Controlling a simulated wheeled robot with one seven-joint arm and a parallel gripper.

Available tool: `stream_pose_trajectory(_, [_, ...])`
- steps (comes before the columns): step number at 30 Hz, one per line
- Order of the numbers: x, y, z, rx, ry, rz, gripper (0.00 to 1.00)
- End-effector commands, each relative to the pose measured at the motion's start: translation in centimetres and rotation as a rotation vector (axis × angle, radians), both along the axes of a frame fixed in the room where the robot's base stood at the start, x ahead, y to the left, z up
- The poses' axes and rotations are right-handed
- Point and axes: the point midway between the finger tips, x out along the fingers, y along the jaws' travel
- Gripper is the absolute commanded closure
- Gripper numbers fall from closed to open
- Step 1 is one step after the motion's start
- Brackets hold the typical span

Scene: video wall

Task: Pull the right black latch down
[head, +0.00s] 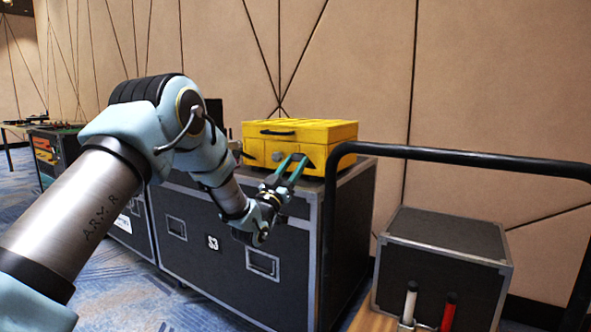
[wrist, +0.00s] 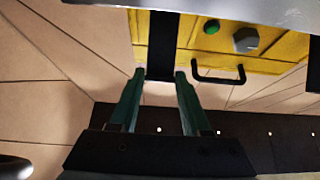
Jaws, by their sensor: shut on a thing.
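The yellow case (head: 325,131) sits on a black flight case. My gripper (head: 294,163) reaches its front face near the right side, and its green fingers cover the right latch in the head view. In the wrist view the yellow case (wrist: 272,50) fills the upper part. The black latch (wrist: 162,45) runs down as a dark strip between the fingertips of my gripper (wrist: 160,76). The fingers are shut on the latch's lower end in that picture; fine contact is hard to see.
The case has a black handle (head: 278,132) and a grey knob (head: 277,156); a green button (wrist: 211,27) shows in the wrist view. The black flight case (head: 200,235) stands below my arm. A black rail (head: 450,157) and a smaller black box (head: 445,235) are at right.

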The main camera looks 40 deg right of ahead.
Motion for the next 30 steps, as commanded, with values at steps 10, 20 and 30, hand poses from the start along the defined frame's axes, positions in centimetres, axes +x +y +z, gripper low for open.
stream_pose_trajectory(10, [-0.07, 0.06, -2.49, 0.025, 0.012, 0.000, 1.00])
stream_pose_trajectory(20, [-0.10, 0.03, -2.44, 0.024, 0.012, -0.001, 1.00])
stream_pose_trajectory(30, [-0.08, 0.04, -2.20, 0.019, 0.010, 0.000, 0.36])
